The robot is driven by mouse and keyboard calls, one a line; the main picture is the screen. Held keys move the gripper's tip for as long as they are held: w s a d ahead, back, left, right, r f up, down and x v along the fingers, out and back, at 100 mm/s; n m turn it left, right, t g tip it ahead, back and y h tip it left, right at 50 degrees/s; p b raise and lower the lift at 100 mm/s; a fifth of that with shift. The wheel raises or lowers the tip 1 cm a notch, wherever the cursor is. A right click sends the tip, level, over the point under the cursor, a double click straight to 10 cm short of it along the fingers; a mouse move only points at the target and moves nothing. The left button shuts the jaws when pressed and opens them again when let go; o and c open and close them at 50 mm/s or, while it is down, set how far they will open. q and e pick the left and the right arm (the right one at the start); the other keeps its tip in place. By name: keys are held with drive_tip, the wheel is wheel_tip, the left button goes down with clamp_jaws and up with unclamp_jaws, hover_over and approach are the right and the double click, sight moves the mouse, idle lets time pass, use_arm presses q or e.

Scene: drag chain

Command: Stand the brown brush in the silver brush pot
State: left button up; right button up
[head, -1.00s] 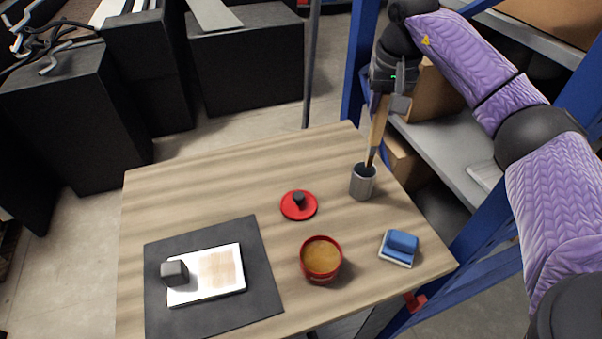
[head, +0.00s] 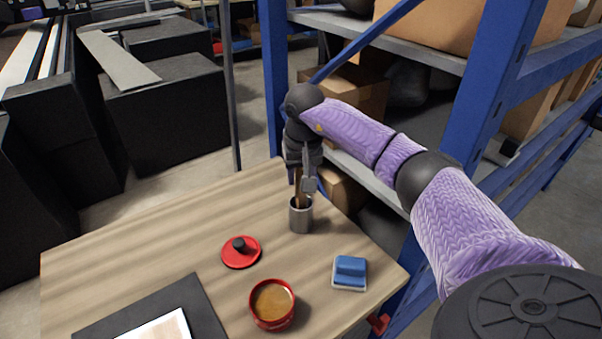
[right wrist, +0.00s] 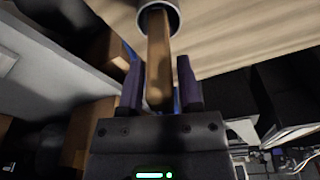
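The brown brush (head: 297,199) stands in the silver brush pot (head: 301,219), its lower part hidden inside and its handle leaning slightly. In the right wrist view, the brush handle (right wrist: 158,60) runs into the mouth of the pot (right wrist: 159,14). My right gripper (head: 304,182) is just above the pot, around the upper handle. In the right wrist view, narrow gaps show between the handle and the fingers of the right gripper (right wrist: 161,82), so it looks open. My left gripper is not in view.
A red lid (head: 241,254) with a black knob, a red bowl (head: 272,304) of brown contents and a blue block on a white base (head: 349,272) stand nearby on the wooden table (head: 140,260). A dark mat (head: 203,310) lies front left. Blue shelving (head: 490,90) rises behind my right arm.

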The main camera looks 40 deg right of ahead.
drive_tip(key=shift+o, duration=1.1)
drive_tip(key=shift+r, duration=0.35)
wheel_tip(320, 180, up, 12)
drive_tip(key=s+p, duration=0.1)
drive_tip(key=p, duration=0.1)
drive_tip(key=shift+s+a+f, duration=0.25)
drive_tip(key=shift+s+a, duration=0.05)
drive_tip(key=shift+a, duration=0.15)
